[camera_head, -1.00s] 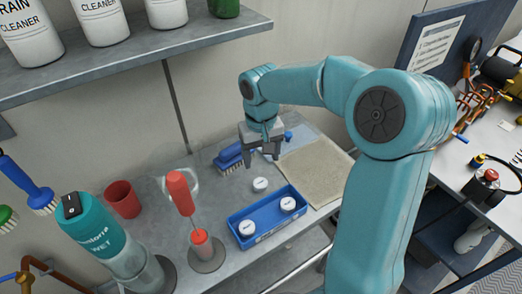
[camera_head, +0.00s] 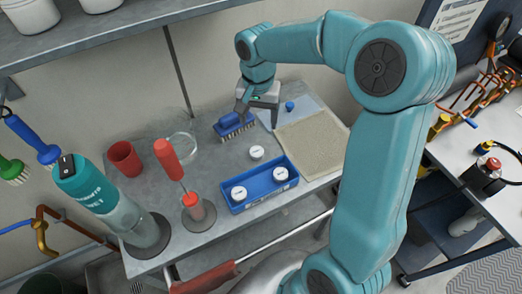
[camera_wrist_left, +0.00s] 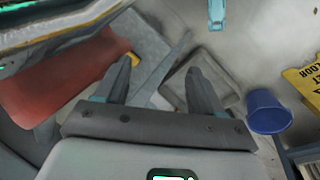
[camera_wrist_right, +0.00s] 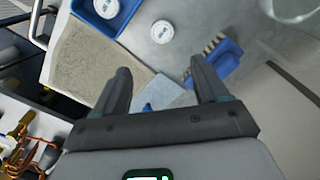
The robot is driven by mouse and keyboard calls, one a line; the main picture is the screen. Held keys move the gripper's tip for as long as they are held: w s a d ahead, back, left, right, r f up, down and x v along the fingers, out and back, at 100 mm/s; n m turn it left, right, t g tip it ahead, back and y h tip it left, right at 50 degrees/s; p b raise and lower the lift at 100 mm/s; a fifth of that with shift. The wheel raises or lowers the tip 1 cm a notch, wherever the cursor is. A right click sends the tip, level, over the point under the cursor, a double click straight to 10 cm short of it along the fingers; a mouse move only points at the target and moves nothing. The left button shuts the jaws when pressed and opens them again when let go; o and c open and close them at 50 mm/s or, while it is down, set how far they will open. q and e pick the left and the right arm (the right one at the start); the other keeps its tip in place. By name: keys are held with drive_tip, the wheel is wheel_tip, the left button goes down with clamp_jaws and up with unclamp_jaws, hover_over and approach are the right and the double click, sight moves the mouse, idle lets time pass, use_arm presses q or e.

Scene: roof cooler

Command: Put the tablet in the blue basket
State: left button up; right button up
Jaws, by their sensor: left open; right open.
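A loose white round tablet (camera_head: 256,152) lies on the grey table just behind the blue basket (camera_head: 278,193). The basket holds two similar white tablets, one at its left (camera_head: 239,193) and one at its right (camera_head: 280,174). My right gripper (camera_head: 257,118) is open and empty above the table, behind the loose tablet and beside the blue brush. In the right wrist view the loose tablet (camera_wrist_right: 162,32) shows beyond the open fingers (camera_wrist_right: 160,72), with part of the basket (camera_wrist_right: 110,25) at the top. My left gripper (camera_wrist_left: 162,68) is open and empty in its wrist view, facing the floor.
A blue brush (camera_head: 233,125) lies left of the right gripper, and a beige mat (camera_head: 312,143) lies right. A red cup (camera_head: 125,158), a glass dish (camera_head: 182,147), a red-handled tool (camera_head: 168,158) and a teal bottle (camera_head: 115,210) stand left. A shelf (camera_head: 90,38) overhangs the back.

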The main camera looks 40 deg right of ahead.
hover_over(257, 150)
wheel_tip(257, 150, down, 7)
drive_tip(key=shift+w+d+f, duration=0.1)
drive_tip(key=f, duration=0.2)
drive_tip(key=f+p, duration=0.1)
drive_tip(key=f, duration=0.2)
drive_tip(key=shift+a, duration=0.2)
drive_tip(key=shift+d+f, duration=0.1)
drive_tip(key=shift+f, duration=0.3)
drive_tip(key=c, duration=1.2)
